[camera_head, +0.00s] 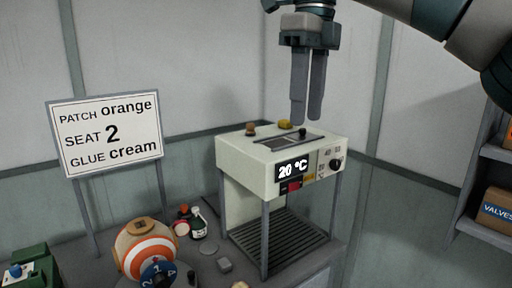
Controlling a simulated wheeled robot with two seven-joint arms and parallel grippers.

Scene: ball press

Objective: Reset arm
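My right gripper (307,121) hangs from my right arm, which comes in from the top right. Its two grey fingers point down above the press and apart from it. Only a thin gap shows between the fingers, and nothing is seen held; from this angle I cannot tell whether they are open or shut. The cream press (248,178) stands on grey legs and its display reads 20 °C. A dark lever knob (302,133) shows on its top, below the fingertips. My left gripper is not in view.
A sign (107,133) reads patch orange, seat 2, glue cream. An orange-and-white striped ball (147,251), a dark bottle (198,226) and a green box (38,268) sit at lower left. A shelf with a valves box (497,212) stands at right.

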